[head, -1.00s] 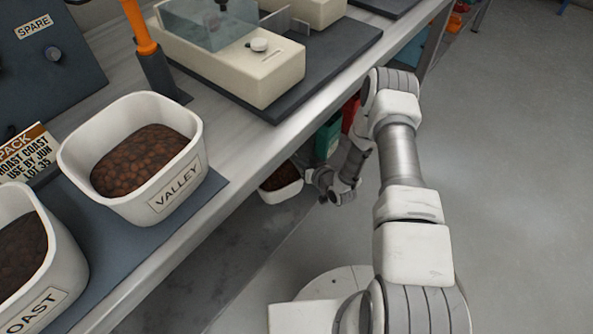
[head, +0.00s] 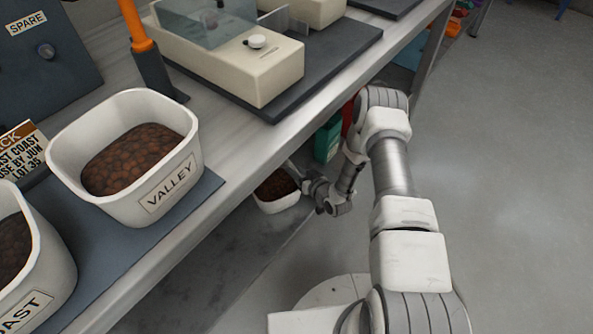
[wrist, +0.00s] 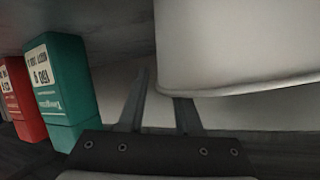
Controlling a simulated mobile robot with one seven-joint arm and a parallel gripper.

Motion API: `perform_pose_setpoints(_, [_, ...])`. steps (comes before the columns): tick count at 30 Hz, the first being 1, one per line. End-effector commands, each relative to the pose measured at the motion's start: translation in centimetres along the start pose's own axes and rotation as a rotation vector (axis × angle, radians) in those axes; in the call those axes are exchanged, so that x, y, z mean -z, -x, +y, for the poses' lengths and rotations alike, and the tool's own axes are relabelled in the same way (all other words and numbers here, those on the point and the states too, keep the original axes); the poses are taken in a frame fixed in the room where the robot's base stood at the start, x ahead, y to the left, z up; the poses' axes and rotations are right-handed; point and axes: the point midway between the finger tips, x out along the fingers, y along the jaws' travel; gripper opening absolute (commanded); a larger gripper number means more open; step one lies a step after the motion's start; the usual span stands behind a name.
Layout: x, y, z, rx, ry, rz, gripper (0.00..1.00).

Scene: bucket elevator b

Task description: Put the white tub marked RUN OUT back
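A white tub (head: 277,206) with dark brown beans is low down under the bench, at the lower shelf's edge in the head view. Its label does not show, so I cannot read RUN OUT on it. My gripper (head: 297,178) is at its right side. In the wrist view the tub's white wall (wrist: 240,45) fills the upper right, very close. The fingers (wrist: 158,88) straddle its rim, one beside the wall and one partly hidden behind it. My gripper appears shut on the rim. On the bench stand a white tub marked VALLEY (head: 180,180) and one ending in OAST (head: 50,270), both with beans.
A green pack (head: 328,140) stands on the lower shelf behind the tub; in the wrist view it (wrist: 62,90) is left of the fingers, beside a red pack (wrist: 22,100). The bench edge (head: 250,150) overhangs the shelf. Open floor (head: 510,180) lies right.

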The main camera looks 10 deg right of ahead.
Motion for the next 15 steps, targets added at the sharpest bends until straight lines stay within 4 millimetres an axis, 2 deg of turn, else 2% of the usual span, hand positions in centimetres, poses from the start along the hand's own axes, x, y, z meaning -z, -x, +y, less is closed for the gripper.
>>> perform_pose_setpoints(11, [0.3,0.2,-0.1,0.000,0.000,-0.001,0.37])
perform_pose_setpoints(15, [0.5,2.4,-0.1,-0.001,-0.002,-0.003,0.37])
